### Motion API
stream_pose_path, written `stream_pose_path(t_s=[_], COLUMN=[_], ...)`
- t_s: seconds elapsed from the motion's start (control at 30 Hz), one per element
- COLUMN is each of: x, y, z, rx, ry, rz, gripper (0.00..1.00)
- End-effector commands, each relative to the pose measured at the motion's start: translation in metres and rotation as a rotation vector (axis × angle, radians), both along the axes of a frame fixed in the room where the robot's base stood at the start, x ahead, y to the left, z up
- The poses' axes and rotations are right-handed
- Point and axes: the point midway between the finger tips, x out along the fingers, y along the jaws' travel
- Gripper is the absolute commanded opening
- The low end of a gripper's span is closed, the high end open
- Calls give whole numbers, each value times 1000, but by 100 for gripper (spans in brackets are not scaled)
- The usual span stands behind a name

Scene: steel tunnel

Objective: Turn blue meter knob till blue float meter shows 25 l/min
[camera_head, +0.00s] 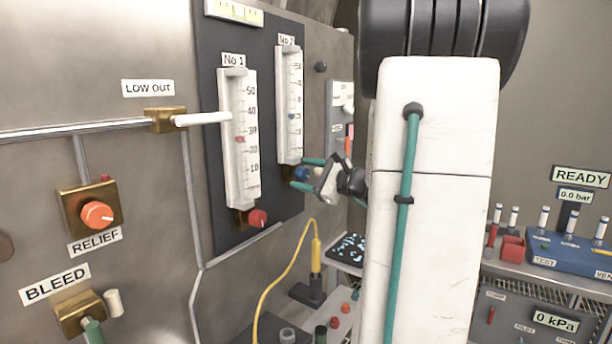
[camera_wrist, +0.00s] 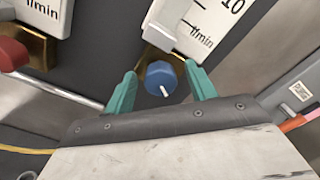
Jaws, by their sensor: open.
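The blue meter knob (camera_wrist: 161,80) sits at the foot of the No 2 meter, with a small white mark on its face. In the head view the knob (camera_head: 301,174) is partly hidden by my gripper. My gripper (camera_head: 306,174) is open. In the wrist view its green fingers (camera_wrist: 161,88) stand on either side of the knob, with gaps to both. I cannot tell how deep the knob lies between them. The No 2 float meter (camera_head: 289,90) is a white upright tube with a blue float (camera_head: 291,116) around mid-scale, near 25 to 30; the exact value is too small to read.
The No 1 meter (camera_head: 238,140) with a red float and red knob (camera_head: 257,218) stands left of No 2. A yellow cable (camera_head: 268,287) hangs below. A grey box (camera_wrist: 297,98) is right of the knob. A bench with blue rack (camera_head: 570,254) stands at right.

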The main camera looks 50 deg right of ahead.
Motion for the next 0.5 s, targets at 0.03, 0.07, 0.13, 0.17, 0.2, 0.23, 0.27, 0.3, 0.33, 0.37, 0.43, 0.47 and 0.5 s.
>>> stream_pose_path(t_s=[0.03,0.07,0.13,0.17,0.2,0.23,0.27,0.3,0.33,0.37,0.43,0.47,0.5], x=[0,0,0,0,0,0,0,0,0,0,0,0,0], y=[0,0,0,0,0,0,0,0,0,0,0,0,0], z=[0,0,0,0,0,0,0,0,0,0,0,0,0], rx=[0,0,0,0,0,0,0,6,16,32,89,117,153], ry=[0,0,0,0,0,0,0,0,1,2,7,9,13], rz=[0,0,0,0,0,0,0,0,0,0,0,0,1], gripper=[47,39,19,11,11,11,11,11,11,11,11,11,11])
